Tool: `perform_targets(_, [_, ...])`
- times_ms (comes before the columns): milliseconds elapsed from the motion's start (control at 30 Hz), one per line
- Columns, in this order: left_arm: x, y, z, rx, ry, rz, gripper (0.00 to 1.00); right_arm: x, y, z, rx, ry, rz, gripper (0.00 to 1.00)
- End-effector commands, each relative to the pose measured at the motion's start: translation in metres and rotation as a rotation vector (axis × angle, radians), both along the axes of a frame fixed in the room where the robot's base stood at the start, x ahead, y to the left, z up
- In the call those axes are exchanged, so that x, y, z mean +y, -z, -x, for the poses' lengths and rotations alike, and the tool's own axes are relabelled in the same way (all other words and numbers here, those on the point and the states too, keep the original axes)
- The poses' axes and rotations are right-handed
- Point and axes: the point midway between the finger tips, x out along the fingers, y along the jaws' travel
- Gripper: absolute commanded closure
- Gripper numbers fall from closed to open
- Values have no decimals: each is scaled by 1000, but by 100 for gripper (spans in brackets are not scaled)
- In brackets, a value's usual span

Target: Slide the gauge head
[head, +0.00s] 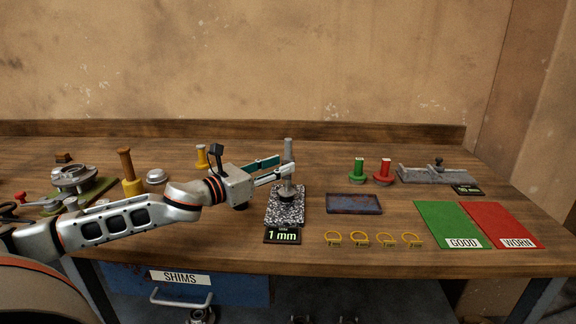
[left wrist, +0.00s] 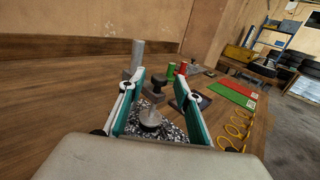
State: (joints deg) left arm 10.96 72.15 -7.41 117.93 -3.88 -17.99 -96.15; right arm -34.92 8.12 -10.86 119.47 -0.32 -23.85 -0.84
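The gauge stand has a speckled granite base (head: 284,212) with a grey post (head: 288,150) at its back. A black display (head: 282,236) at its front reads 1 mm. My left gripper (head: 286,166) is at the post, above the base. In the left wrist view its fingers are apart, and a dark block that looks like the gauge head (left wrist: 153,90) shows between them. A round metal piece (left wrist: 150,120) shows nearer, over the granite. I cannot tell whether a finger touches the head. My right gripper is out of view.
Right of the gauge lie a blue tray (head: 354,204), several yellow rings (head: 360,239), green (head: 357,170) and red (head: 384,172) pieces, and green GOOD (head: 450,222) and red WORN (head: 500,222) mats. A grey fixture (head: 432,174) stands behind. A hub (head: 80,178) is at left.

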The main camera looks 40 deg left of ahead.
Motion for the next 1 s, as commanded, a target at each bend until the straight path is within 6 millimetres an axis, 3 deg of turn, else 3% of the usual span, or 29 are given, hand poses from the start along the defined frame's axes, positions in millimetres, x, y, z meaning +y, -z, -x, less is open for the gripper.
perform_targets(400, [-5,0,-25,-1,-1,2,67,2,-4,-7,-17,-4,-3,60])
perform_targets(900, [-7,0,-30,0,0,0,67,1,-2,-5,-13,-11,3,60])
perform_targets(1000, [-7,0,-30,0,0,0,90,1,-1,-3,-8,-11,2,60])
